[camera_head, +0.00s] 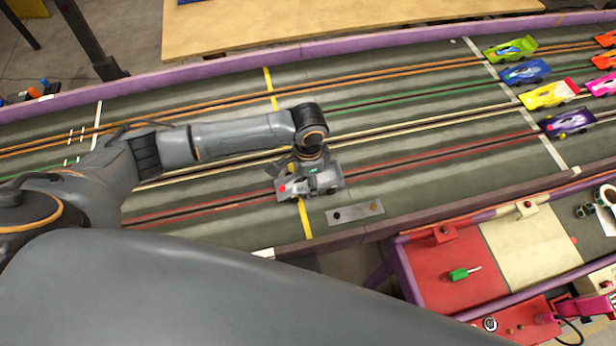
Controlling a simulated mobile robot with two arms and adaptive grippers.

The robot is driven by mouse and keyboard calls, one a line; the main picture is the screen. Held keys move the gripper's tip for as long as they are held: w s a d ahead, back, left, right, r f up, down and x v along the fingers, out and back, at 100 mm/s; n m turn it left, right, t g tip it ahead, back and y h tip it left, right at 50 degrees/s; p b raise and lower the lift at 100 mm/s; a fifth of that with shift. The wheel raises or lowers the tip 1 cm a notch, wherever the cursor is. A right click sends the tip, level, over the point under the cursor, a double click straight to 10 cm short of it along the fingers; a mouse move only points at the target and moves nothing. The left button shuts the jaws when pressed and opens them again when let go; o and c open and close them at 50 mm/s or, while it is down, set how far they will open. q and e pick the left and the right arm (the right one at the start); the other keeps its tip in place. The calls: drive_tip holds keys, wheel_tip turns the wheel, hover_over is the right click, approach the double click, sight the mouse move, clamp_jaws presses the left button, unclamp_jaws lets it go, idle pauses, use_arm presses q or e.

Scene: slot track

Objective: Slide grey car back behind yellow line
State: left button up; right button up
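The grey car (325,183) sits on the track at the red-striped lane, with a small red mark at its left end. The yellow line (305,221) crosses the track and comes out from under the car's left part, so the car straddles it. My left gripper (308,166) points down at the car from above, right at its top. Its fingers are small and partly merge with the car, so I cannot tell whether they grip it. My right gripper is not in view.
Several coloured cars, including a yellow car (549,94), stand at the right beyond a white line (508,90). A grey plate (355,213) lies near the track's front edge.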

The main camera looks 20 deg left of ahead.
sight(337, 172)
use_arm(q)
drive_tip(key=o, duration=0.5)
drive_tip(key=shift+c, duration=0.7)
drive_tip(key=shift+w+d+b, duration=0.15)
drive_tip(key=shift+w+d, duration=0.55)
drive_tip(key=shift+d, duration=0.35)
drive_tip(key=shift+w+d+b, duration=0.1)
drive_tip(key=shift+w+d, duration=0.6)
drive_tip(key=shift+d, duration=0.35)
drive_tip(key=shift+w+d+b, duration=0.15)
drive_tip(key=shift+w+d, duration=0.55)
drive_tip(key=shift+d, duration=0.35)
drive_tip(key=o, duration=0.9)
wheel_tip(337, 172, up, 12)
